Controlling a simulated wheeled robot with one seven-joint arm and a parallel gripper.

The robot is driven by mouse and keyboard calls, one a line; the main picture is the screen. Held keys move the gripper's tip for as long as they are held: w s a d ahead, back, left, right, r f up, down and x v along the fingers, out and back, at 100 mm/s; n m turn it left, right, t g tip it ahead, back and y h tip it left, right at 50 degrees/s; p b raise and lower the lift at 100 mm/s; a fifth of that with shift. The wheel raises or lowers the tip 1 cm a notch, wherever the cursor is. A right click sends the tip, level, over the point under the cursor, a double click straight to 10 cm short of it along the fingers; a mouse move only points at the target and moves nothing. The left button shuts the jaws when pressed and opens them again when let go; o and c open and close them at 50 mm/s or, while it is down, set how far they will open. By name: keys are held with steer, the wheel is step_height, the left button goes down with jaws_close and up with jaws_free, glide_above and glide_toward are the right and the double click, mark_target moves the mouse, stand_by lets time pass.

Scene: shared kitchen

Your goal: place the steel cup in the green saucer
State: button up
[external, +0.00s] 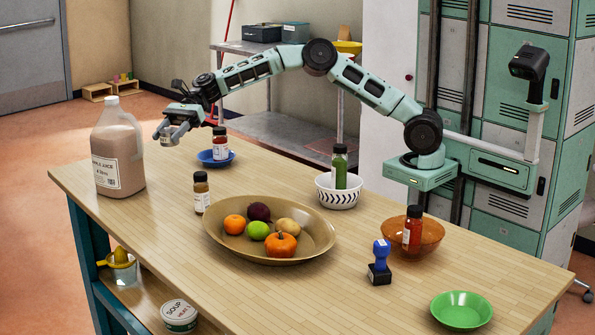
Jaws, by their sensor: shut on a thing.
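My gripper (172,128) is at the far left end of the arm, above the table's back left part, just right of the big jug. It is shut on a small grey metallic thing (184,114), which looks like the steel cup; the fingers and small size hide its details. The green saucer (462,310) lies empty on the table's front right corner, far from my gripper.
A brown jug (118,160) stands left of my gripper. A blue saucer (206,160) holds a jar. A wide fruit bowl (222,238), a patterned bowl (338,198), an orange bowl (428,240) and a blue stamp (381,262) stand between gripper and green saucer.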

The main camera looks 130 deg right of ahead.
steer(key=w+a+n+g+y+p, duration=0.15)
steer(key=w+a, duration=0.25)
steer(key=a, duration=0.7)
steer(key=w+a+n+g+y, duration=0.1)
steer(key=w+a+n+y, duration=0.15)
steer(key=a, duration=0.85)
steer(key=a+n+g+y, duration=0.3)
steer(key=a+n+g, duration=0.1)
steer(key=a, duration=2.2)
steer(key=n+g+y+p, duration=0.1)
steer(key=n+g+p, duration=0.3)
steer(key=n+g, duration=0.45)
glide_above(468, 311)
step_height(468, 311, down, 11)
steer(key=shift+f, duration=2)
steer(key=shift+f, duration=0.1)
